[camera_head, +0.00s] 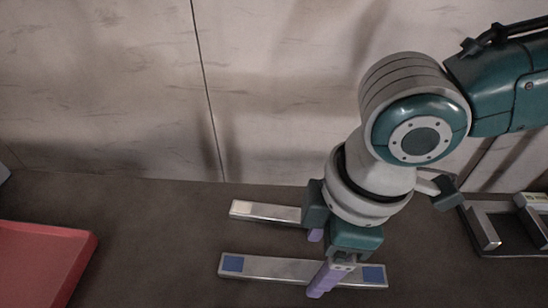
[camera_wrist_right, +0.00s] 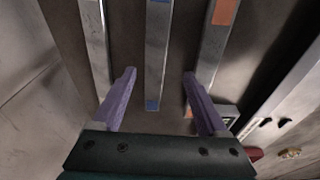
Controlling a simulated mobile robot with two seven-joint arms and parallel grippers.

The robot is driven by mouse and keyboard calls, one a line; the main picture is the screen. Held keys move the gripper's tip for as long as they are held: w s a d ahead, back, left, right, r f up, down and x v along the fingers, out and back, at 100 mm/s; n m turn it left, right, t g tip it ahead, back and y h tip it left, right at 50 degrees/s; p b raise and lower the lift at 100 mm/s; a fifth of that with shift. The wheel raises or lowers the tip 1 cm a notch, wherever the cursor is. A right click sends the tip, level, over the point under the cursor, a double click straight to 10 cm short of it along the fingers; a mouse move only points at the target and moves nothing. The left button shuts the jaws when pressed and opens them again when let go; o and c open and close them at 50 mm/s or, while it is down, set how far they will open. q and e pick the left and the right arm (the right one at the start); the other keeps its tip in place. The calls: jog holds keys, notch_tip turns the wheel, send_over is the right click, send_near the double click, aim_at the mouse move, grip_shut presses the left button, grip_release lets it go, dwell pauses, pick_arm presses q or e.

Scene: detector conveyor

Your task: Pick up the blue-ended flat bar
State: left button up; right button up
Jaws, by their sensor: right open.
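The blue-ended flat bar (camera_head: 275,267) lies on the dark surface, running left to right, with a blue patch at each end. In the right wrist view the bar (camera_wrist_right: 158,45) runs between my fingers, with one blue end near the palm. My right gripper (camera_head: 319,258) is open and empty, with its purple fingers pointing down. The near finger covers part of the bar in the head view. The fingertips (camera_wrist_right: 159,76) lie on either side of the bar in the wrist view; I cannot tell their height above it. My left gripper is not in view.
A white-ended bar (camera_head: 270,212) lies parallel behind, partly hidden by my gripper. An orange-marked bar (camera_wrist_right: 212,48) and another grey bar (camera_wrist_right: 96,45) flank the blue-ended one. A red tray (camera_head: 40,262) is at left, a metal frame (camera_head: 485,229) at right. A pale wall stands behind.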

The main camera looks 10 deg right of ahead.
aim_at(302, 270)
jog(key=f, duration=0.1)
jog(key=f+b, duration=0.1)
jog(key=f, duration=0.1)
jog(key=w+f, duration=0.1)
jog(key=f, duration=0.1)
jog(key=shift+a+f, duration=0.15)
jog(key=shift+a, duration=0.2)
grip_shut()
jog(key=shift+w+a, duration=0.1)
dwell(1.0)
